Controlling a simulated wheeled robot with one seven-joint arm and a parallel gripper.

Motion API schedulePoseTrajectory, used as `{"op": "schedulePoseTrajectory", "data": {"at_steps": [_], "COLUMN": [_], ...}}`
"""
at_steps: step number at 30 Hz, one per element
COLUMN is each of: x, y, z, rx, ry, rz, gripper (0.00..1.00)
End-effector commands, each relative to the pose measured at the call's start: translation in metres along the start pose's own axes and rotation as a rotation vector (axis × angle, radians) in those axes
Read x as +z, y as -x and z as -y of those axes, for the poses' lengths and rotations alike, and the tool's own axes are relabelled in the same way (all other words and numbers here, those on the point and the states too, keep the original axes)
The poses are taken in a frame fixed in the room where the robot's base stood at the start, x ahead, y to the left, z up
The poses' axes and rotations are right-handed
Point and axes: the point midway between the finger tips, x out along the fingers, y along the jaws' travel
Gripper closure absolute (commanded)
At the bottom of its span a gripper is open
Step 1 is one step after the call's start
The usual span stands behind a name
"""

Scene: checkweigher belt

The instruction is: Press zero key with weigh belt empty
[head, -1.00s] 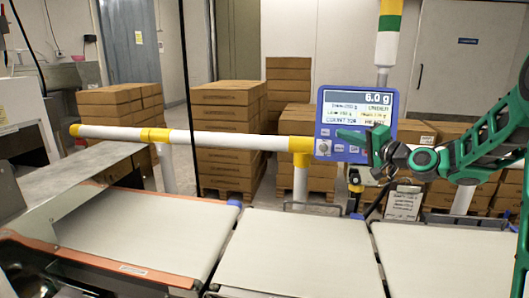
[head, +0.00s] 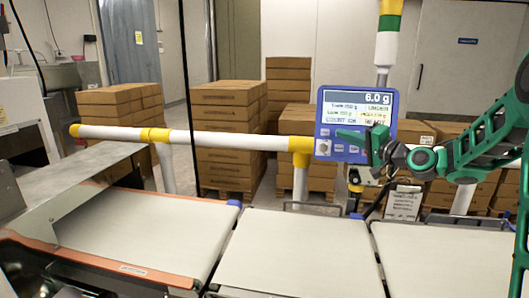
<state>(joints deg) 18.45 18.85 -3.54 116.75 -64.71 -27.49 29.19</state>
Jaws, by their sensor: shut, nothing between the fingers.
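The blue weigher panel (head: 319,128) stands behind the belts, with a lit screen (head: 358,106) that reads 6.0 g. Several keys and a round knob (head: 323,148) sit below the screen; the key labels are too small to read. My green gripper (head: 340,133) is shut and empty, pointing left in front of the panel's lower part. It covers some of the panel, and I cannot tell whether its tip touches a key. The middle belt (head: 292,255), below the panel, is bare.
The left belt (head: 140,232) and right belt (head: 440,258) are also bare. A white and yellow rail (head: 215,140) runs behind the belts to the left of the panel. A striped signal post (head: 388,35) rises above the panel. Stacked cartons (head: 225,135) stand behind.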

Motion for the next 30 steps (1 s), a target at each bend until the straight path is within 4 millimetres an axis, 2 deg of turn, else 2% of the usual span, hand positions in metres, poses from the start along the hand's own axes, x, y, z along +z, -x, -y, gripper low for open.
{"op": "schedulePoseTrajectory", "data": {"at_steps": [16, 30], "x": [-0.002, 0.007], "y": [-0.002, 0.01], "z": [-0.002, 0.008], "rx": [0.0, 0.0], "ry": [0.0, 0.001], "rz": [0.0, 0.0], "gripper": [1.0, 1.0]}}
